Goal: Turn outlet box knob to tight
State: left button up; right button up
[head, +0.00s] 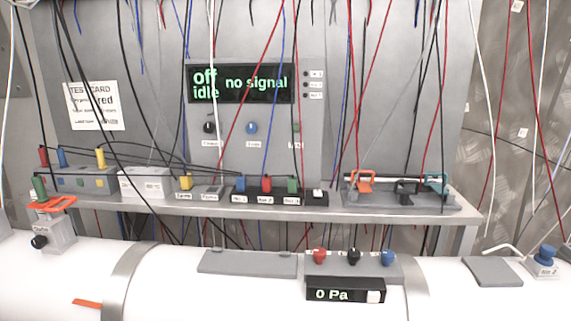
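A small pale box (61,232) sits on the white pipe at the far left, with an orange handle (54,203) on top and a black knob (39,242) on its front. Its label is too small to read surely, so I cannot confirm that it is the outlet box. The knob's setting is not legible. At the far right, another small box (545,268) has a blue knob (545,251) on top. Neither of my grippers is in view.
A shelf (400,212) above the pipe carries coloured plugs and sockets. The panel display (240,83) reads "off idle no signal". Many wires hang in front. Grey pads (247,263) lie on the pipe.

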aim_at(38, 241)
jog(key=u, duration=1.25)
jog(key=i+j+z, duration=0.1)
jog(key=j+z, duration=0.15)
jog(key=z, duration=0.2)
jog(key=j+z, duration=0.3)
jog(key=z, duration=0.2)
jog(key=i+j, duration=0.05)
